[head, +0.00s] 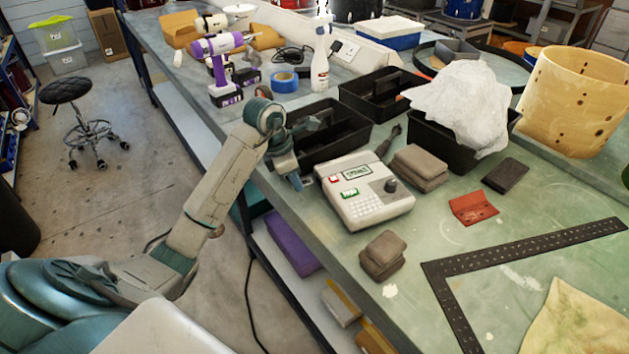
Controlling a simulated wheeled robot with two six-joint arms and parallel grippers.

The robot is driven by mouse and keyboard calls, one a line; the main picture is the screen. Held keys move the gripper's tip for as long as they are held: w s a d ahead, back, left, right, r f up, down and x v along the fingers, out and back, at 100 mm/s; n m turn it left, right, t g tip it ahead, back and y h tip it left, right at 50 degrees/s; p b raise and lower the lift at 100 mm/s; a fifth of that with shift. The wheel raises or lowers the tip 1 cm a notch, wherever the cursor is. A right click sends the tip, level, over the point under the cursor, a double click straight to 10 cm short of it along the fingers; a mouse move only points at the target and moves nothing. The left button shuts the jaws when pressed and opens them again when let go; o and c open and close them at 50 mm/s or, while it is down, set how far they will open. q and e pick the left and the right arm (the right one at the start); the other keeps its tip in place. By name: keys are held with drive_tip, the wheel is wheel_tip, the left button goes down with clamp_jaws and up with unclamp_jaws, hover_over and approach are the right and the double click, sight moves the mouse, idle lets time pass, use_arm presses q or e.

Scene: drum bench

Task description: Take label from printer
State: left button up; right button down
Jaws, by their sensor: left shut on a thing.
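The label printer (366,205) is a pale box with a small screen, a red and a green button, a keypad and a dark knob. It sits on the green bench, right of my left gripper. My left gripper (296,181) points down at the bench's left edge, close beside the printer's left end. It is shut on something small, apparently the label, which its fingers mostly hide. I cannot tell whether the label still touches the printer. My right gripper is not in view.
Black open bins (326,147) stand behind the printer, one filled with white crumpled material (468,103). Brown pads (382,254), a red card (472,208) and a black metal square (520,250) lie nearby. A purple drill (222,60) stands further back.

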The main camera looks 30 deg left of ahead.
use_arm(q)
drive_tip(key=shift+r+p, duration=0.5)
drive_tip(key=shift+r, duration=0.5)
drive_tip(key=shift+r, duration=0.1)
drive_tip(key=shift+r+p, duration=1.45)
drive_tip(key=shift+r, duration=0.95)
